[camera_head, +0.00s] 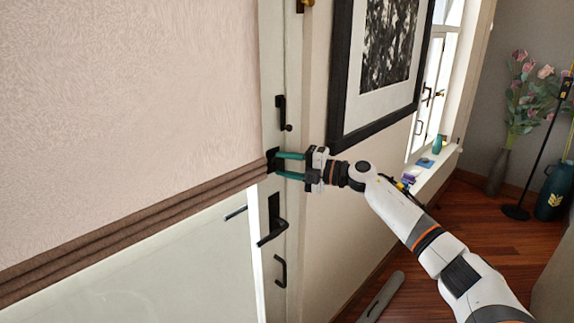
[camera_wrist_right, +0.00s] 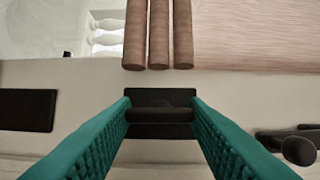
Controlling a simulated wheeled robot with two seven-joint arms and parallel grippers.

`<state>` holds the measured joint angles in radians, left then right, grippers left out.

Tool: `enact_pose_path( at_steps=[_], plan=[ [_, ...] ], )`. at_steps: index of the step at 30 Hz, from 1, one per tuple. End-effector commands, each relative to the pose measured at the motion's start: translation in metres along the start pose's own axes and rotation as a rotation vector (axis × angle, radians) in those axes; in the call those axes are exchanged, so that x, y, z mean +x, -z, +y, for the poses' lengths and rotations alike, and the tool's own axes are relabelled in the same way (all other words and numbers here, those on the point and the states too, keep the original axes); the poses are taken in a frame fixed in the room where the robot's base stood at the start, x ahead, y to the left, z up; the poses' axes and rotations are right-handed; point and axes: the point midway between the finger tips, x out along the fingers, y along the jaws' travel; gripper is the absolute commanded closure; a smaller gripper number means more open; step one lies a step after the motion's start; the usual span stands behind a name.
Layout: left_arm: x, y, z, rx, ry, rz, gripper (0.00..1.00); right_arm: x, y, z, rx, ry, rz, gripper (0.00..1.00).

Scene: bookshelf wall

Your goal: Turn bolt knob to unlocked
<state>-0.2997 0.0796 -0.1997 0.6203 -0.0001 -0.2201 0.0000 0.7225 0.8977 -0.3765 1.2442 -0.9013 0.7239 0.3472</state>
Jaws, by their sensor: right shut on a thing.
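The bolt knob (camera_wrist_right: 160,114) is a dark bar on a black plate (camera_wrist_right: 177,97) fixed to the pale door frame. In the right wrist view the bar lies across the picture, spanning the gap between my fingertips. My right gripper (camera_head: 277,164) has two teal fingers, one above the other in the head view, reaching to the black plate. It is shut on the knob, which its fingers partly hide in the head view. The fingers also show in the right wrist view (camera_wrist_right: 160,112). My left gripper is not in view.
A brown-hemmed blind (camera_head: 130,225) hangs just left of the knob. A black lever handle (camera_head: 272,233) sits below and a dark latch with a ball end (camera_head: 283,115) above. A framed picture (camera_head: 385,60) hangs on the wall at right, close above my right arm.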

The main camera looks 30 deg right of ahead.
Motion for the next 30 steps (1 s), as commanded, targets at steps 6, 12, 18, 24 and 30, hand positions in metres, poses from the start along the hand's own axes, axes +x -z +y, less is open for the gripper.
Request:
enact_pose_path(
  at_steps=[6,12,18,24,30],
  plan=[
    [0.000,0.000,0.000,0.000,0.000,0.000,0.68,0.000,0.000,0.001,-0.008,-0.004,0.000,0.83],
    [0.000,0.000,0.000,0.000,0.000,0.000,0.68,0.000,0.000,0.001,-0.008,-0.004,0.000,0.57],
    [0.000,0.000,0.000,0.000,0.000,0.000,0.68,0.000,0.000,0.000,-0.006,-0.003,0.000,0.51],
    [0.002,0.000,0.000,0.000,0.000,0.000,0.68,-0.005,0.001,0.002,-0.005,-0.004,0.001,0.51],
    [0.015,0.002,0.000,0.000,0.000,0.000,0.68,-0.038,0.001,0.006,-0.007,-0.009,0.002,0.51]
  ],
)
